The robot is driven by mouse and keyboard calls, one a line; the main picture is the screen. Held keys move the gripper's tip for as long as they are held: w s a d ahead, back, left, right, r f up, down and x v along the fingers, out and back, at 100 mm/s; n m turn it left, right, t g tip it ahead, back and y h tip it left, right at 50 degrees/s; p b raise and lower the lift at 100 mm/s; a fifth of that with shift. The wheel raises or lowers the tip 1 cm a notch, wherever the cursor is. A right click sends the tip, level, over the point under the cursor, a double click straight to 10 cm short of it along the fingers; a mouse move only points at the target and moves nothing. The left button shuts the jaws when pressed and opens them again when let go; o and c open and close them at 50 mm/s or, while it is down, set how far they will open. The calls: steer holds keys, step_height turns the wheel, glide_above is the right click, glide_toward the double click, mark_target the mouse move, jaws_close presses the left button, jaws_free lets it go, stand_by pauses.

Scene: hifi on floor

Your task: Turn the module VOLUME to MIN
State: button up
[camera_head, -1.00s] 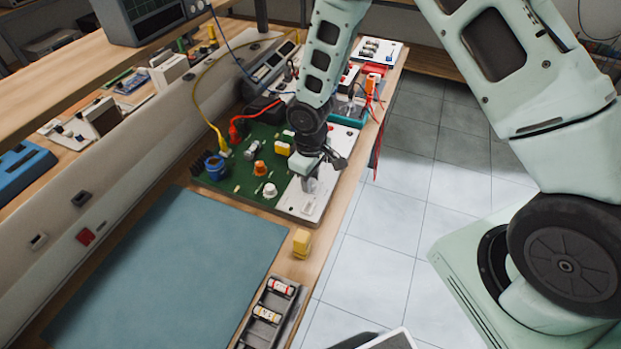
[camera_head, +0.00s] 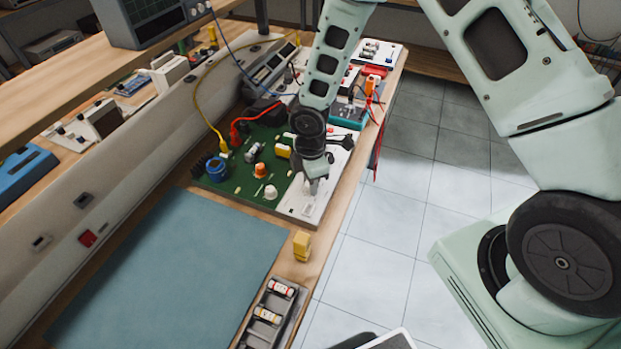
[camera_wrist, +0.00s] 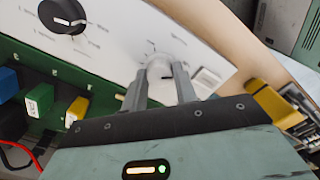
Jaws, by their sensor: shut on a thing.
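The module is a board with a green part (camera_head: 228,180) and a white panel (camera_head: 292,206), lying on the bench. In the wrist view, a small pale knob (camera_wrist: 159,66) stands on the white panel between my fingertips. My gripper (camera_wrist: 162,78) is shut on this knob, with one finger on each side. In the head view my gripper (camera_head: 316,184) points down at the white panel, and the knob is mostly hidden. The printing around the knob is too small to read, so its label and pointer setting cannot be told.
A black knob (camera_wrist: 62,15) with a white line sits farther along the white panel. An orange knob (camera_head: 260,170), a white knob (camera_head: 270,192) and a blue part (camera_head: 216,168) stand on the green part. A yellow block (camera_head: 302,245) is near the bench edge. The teal mat (camera_head: 170,270) is clear.

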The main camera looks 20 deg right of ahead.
steer(key=shift+n, duration=1.2)
steer(key=shift+w, duration=0.1)
steer(key=o, duration=1)
steer(key=shift+c, duration=0.2)
step_height(320, 180, up, 18)
steer(key=shift+f, duration=0.25)
steer(key=s+a+r+m, duration=0.2)
steer(key=s+m, duration=0.2)
steer(key=s, duration=0.4)
steer(key=s+a+r+m, duration=0.2)
steer(key=s+r+m, duration=0.1)
steer(key=s, duration=0.5)
steer(key=s+a+r+m+b, duration=0.1)
steer(key=s+a+r+m, duration=0.1)
steer(key=s+m, duration=0.3)
steer(key=s+r, duration=0.1)
steer(key=s, duration=0.2)
steer(key=shift+s+y, duration=0.25)
steer(key=shift+y, duration=0.05)
